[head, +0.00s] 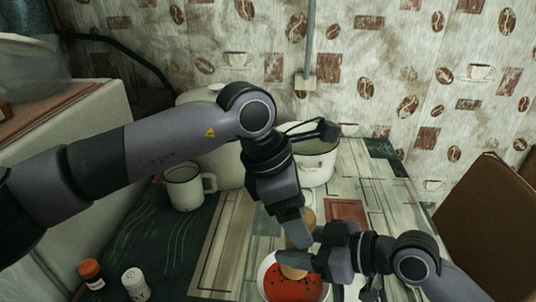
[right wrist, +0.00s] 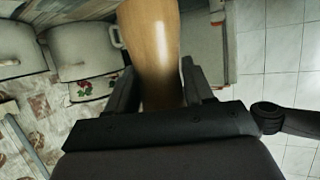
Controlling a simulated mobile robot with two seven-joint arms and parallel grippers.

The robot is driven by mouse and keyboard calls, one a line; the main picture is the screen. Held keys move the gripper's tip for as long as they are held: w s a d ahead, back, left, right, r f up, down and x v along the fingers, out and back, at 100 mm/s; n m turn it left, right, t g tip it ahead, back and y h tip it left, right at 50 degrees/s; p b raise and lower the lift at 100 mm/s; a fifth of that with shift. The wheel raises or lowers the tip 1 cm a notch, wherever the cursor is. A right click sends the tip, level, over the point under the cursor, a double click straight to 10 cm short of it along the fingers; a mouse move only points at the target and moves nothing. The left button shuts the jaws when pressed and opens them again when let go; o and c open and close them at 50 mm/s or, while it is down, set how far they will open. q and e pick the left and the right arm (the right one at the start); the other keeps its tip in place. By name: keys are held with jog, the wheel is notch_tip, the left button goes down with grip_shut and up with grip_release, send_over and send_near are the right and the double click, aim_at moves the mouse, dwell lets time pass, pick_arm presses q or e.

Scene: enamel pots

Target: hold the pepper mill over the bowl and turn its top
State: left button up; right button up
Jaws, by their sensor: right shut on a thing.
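The wooden pepper mill (head: 293,271) stands over the bowl (head: 263,277), which holds red soup with dark specks. My right gripper (head: 306,260) comes in from the right and is shut on the mill's lower part. In the right wrist view the mill (right wrist: 152,50) sits between the fingers. My left gripper (head: 297,232) reaches down from above, with its finger in front of the mill's upper part. Its other finger is mostly hidden, so I cannot tell whether it grips the top. The bowl's right side is partly covered by my right gripper.
A white enamel mug (head: 184,188) stands left of the arms, and a white pot (head: 318,170) stands behind them. An orange-capped spice jar (head: 91,274) and a white shaker (head: 135,284) stand at the front left. A brown box-like panel (head: 490,220) is at right.

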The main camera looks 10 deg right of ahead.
pick_arm(q)
jog(key=shift+n+t, duration=0.3)
jog(key=shift+n, duration=0.5)
jog(key=v, duration=1.2)
jog(key=shift+s, duration=0.1)
jog(key=s+a+f+n+t+h, duration=0.25)
jog(key=a+f+h, duration=0.55)
jog(key=f+h, duration=0.5)
jog(key=shift+m+t, duration=0.25)
jog(key=d, duration=0.4)
jog(key=w+d, duration=0.1)
jog(key=d, duration=0.2)
jog(key=w+d, duration=0.1)
jog(key=d, duration=0.3)
jog(key=shift+d, duration=0.3)
